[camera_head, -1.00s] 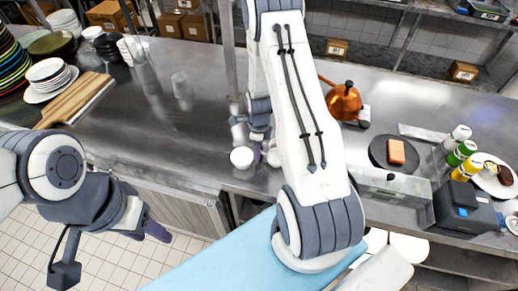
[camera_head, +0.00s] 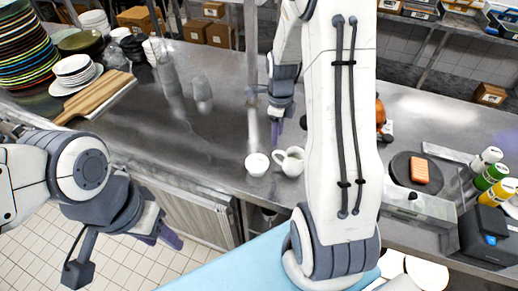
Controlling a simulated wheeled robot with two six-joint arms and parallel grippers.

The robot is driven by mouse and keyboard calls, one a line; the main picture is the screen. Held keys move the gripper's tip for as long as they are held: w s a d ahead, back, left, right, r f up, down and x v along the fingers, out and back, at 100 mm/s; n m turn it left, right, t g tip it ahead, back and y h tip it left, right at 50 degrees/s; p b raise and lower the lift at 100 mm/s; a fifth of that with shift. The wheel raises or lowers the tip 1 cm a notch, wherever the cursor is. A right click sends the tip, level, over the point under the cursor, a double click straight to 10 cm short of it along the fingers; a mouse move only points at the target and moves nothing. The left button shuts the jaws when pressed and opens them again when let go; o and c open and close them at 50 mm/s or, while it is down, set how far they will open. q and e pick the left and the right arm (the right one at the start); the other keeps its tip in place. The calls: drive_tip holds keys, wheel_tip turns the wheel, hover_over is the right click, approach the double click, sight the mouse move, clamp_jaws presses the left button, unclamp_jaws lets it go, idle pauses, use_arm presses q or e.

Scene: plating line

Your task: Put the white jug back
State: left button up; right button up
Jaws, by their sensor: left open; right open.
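The white jug (camera_head: 291,161) stands upright near the front edge of the steel counter (camera_head: 205,140), with its handle toward the left. A small white cup (camera_head: 257,164) stands just left of it. My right gripper (camera_head: 275,134) is open and empty, its purple fingers above and behind the jug and cup, apart from both. My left gripper (camera_head: 163,232) is open and empty, low in front of the counter, over the tiled floor.
My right arm hides part of a copper kettle (camera_head: 380,113). A salmon-coloured block on a dark round board (camera_head: 402,168) and several bottles (camera_head: 491,176) stand at right. Plate stacks (camera_head: 74,68) and a wooden board (camera_head: 95,97) are at left.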

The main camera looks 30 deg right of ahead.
drive_tip(key=s+a+r+n, duration=0.2)
drive_tip(key=a+r+n, duration=0.2)
drive_tip(key=a+n, duration=0.45)
drive_tip(key=s+a+r+n, duration=0.3)
drive_tip(key=a+r+n, duration=0.1)
drive_tip(key=a+n, duration=0.4)
drive_tip(key=s+a+r+n, duration=0.2)
drive_tip(key=s+a+n, duration=0.3)
drive_tip(key=s+n, duration=0.3)
drive_tip(key=s+a+r+n+y, duration=0.1)
drive_tip(key=s+a+r+n, duration=0.1)
drive_tip(key=s+a+n, duration=0.3)
drive_tip(key=s+n, duration=0.3)
drive_tip(key=n, duration=0.2)
drive_tip(key=shift+a+n, duration=0.2)
drive_tip(key=shift+n, duration=0.15)
